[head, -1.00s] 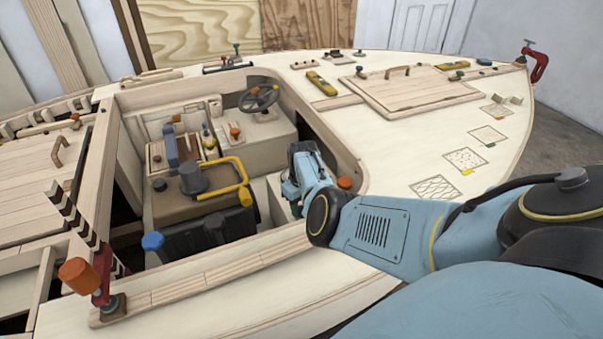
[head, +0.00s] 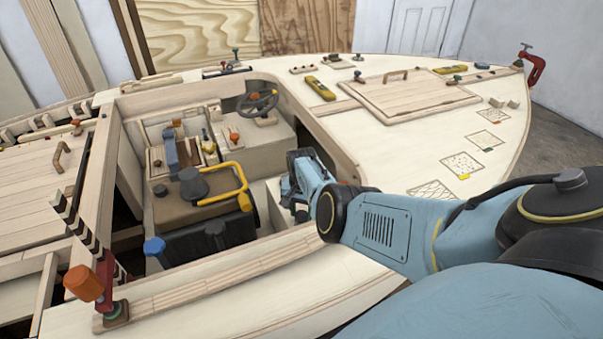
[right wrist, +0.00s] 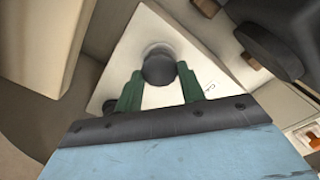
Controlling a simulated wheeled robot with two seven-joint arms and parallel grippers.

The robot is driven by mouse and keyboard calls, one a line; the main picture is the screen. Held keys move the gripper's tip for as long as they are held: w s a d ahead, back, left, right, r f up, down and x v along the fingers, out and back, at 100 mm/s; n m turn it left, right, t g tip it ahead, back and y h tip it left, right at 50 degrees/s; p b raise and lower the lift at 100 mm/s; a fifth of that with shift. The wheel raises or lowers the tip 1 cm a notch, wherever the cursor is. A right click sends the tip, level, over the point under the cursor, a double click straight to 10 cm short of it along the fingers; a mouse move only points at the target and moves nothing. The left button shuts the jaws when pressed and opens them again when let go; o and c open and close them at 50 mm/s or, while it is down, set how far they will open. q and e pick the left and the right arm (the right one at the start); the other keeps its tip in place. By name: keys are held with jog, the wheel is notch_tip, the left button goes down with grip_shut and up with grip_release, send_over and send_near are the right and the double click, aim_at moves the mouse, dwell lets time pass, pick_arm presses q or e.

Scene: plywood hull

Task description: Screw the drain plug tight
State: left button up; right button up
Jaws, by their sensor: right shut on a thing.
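The drain plug (right wrist: 158,67) is a dark round knob on a pale, roughly triangular plate (right wrist: 205,75) in the right wrist view. My right gripper (right wrist: 158,80) has its green fingers on either side of the plug and is shut on it. How deep the plug sits is hidden by its own head. In the head view my right gripper (head: 300,214) reaches down into the open cockpit, beside its right wall. The plug is hidden there. My left gripper is not in view.
Left of my right gripper stands a brown engine box with a yellow handle (head: 240,178). A steering wheel (head: 257,101) is farther back. The cockpit's front rim (head: 220,272) and right deck surround my arm. An orange-handled clamp (head: 84,283) stands at front left.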

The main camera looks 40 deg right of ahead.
jog(key=m, duration=0.5)
jog(key=shift+s+a+f+m, duration=0.1)
jog(key=shift+s+f+m, duration=0.1)
jog(key=shift+s+m, duration=0.1)
jog(key=m, duration=0.2)
jog(key=shift+m, duration=0.4)
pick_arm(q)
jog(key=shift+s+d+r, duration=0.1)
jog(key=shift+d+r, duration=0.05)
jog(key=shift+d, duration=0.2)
pick_arm(e)
jog(key=shift+m, duration=0.7)
jog(key=shift+w+r, duration=0.1)
jog(key=o, duration=1)
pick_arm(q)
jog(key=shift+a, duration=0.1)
pick_arm(e)
jog(key=shift+w+r, duration=0.1)
